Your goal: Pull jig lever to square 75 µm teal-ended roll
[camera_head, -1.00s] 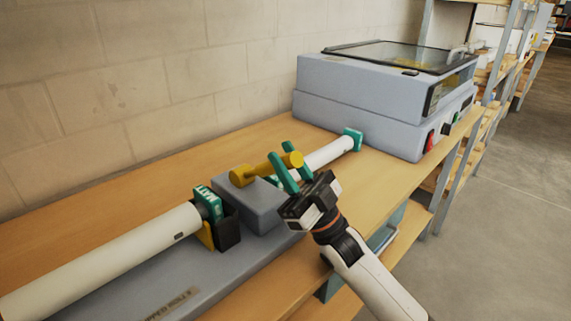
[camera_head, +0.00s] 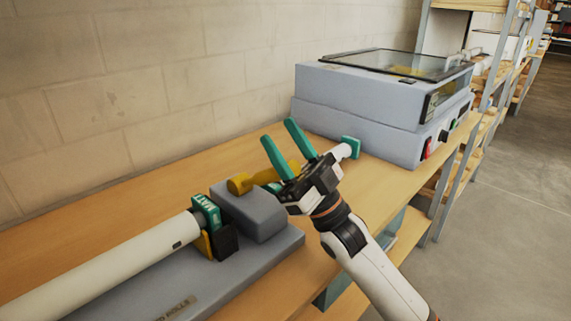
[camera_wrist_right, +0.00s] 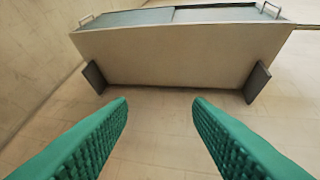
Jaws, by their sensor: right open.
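The yellow jig lever (camera_head: 240,184) sits on a grey block; its knob end is partly hidden behind my right gripper. A white roll with a teal end marked MATT (camera_head: 206,210) lies in the jig at left. I cannot read which is 75 µm. My right gripper (camera_head: 278,130) is open, its teal fingers pointing up in front of the lever. In the right wrist view, nothing is between the fingers (camera_wrist_right: 160,103).
The grey laminator (camera_head: 375,125) with a glass lid stands at the back of the wooden bench (camera_head: 395,180). Shelving runs along the right. A block wall stands behind the bench.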

